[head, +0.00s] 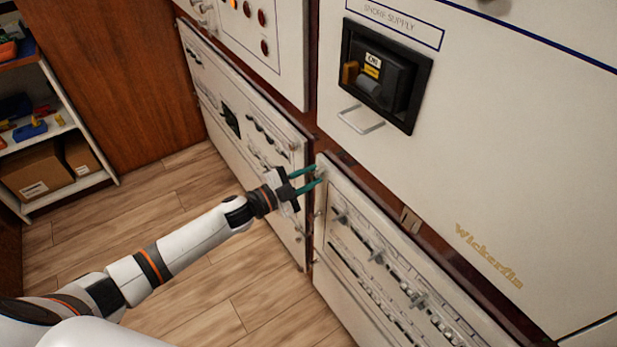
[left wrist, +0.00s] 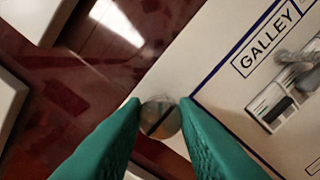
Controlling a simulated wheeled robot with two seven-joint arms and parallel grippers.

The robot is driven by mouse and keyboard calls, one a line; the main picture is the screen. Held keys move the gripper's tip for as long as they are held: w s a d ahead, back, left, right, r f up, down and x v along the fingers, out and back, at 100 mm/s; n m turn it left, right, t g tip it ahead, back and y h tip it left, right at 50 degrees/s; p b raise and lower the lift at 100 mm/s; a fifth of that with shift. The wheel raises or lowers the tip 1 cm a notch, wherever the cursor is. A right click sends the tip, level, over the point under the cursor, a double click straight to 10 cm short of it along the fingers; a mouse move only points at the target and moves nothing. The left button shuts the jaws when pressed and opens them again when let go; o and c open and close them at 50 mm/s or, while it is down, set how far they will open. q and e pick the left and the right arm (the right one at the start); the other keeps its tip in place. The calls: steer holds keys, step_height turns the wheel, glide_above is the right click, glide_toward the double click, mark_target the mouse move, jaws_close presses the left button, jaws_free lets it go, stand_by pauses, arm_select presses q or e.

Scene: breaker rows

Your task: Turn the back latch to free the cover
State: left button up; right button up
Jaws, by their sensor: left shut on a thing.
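My left gripper (head: 319,175) reaches in from the left to the far upper corner of a white breaker cover (head: 345,183). In the left wrist view, the teal fingertips (left wrist: 160,116) are closed on the two sides of a small round metal latch (left wrist: 159,110) with a dark slanted line across its face. The latch sits at the corner of the white cover, which shows there with a blue outline and a "GALLEY" label (left wrist: 265,38). In the head view the fingers mostly hide the latch. My right gripper is not in view.
Above the cover is a white cabinet face with a black switch housing (head: 388,75) and a wire handle (head: 360,120) sticking out. A second breaker panel (head: 235,115) stands to the left. Shelves with a cardboard box (head: 36,172) are at far left. The wooden floor (head: 190,205) is clear.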

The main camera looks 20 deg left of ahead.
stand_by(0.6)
arm_select(q)
steer(key=o, duration=1)
steer(key=shift+s+a, duration=0.1)
steer(key=v, duration=1.1)
steer(key=shift+s+a+b, duration=0.25)
steer(key=shift+s+b, duration=0.05)
steer(key=shift+b, duration=0.05)
